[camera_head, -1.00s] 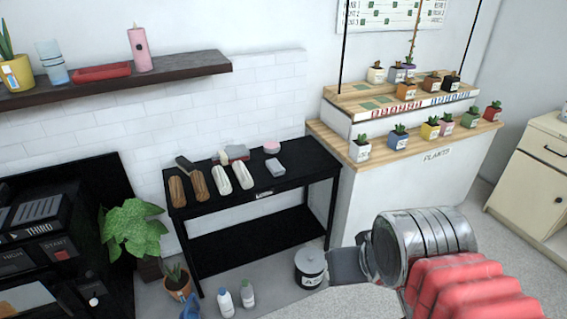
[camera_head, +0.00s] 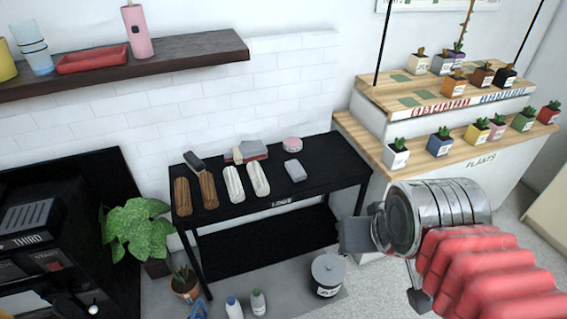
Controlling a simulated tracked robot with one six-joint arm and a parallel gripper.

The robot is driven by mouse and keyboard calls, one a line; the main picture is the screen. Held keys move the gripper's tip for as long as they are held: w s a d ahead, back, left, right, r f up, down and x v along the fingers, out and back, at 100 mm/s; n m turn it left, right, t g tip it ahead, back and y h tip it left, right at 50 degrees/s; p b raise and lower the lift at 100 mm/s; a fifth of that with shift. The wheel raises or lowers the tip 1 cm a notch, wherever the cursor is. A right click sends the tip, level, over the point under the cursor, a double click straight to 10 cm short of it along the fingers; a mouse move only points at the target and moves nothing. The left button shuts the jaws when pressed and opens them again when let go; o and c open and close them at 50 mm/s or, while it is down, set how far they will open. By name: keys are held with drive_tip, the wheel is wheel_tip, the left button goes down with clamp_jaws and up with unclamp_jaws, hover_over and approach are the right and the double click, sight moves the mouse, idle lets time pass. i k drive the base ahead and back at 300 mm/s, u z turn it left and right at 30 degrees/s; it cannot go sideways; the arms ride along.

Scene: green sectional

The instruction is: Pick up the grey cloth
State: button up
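A small light-grey folded piece (camera_head: 293,171), which looks like the grey cloth, lies on the right half of the black table (camera_head: 325,165). A second greyish piece (camera_head: 252,150) lies further back, stacked with something red; I cannot tell if it is cloth. My gripper (camera_head: 352,237) is at the lower right, at the end of my metal and red arm. It is in front of the table's right end in the picture, apart from the grey pieces. Only a dark grey part of it shows, and its fingers cannot be made out.
Brown rolls (camera_head: 209,190) and white rolls (camera_head: 258,179) lie left of the grey piece, with a pink round item (camera_head: 292,144) behind. A plant stand (camera_head: 400,170) rises close to the table's right. A lidded pot (camera_head: 328,274) and bottles (camera_head: 258,302) stand on the floor in front.

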sight(296, 171)
drive_tip(key=u, duration=0.55)
drive_tip(key=i, duration=0.85)
drive_tip(key=u, duration=0.55)
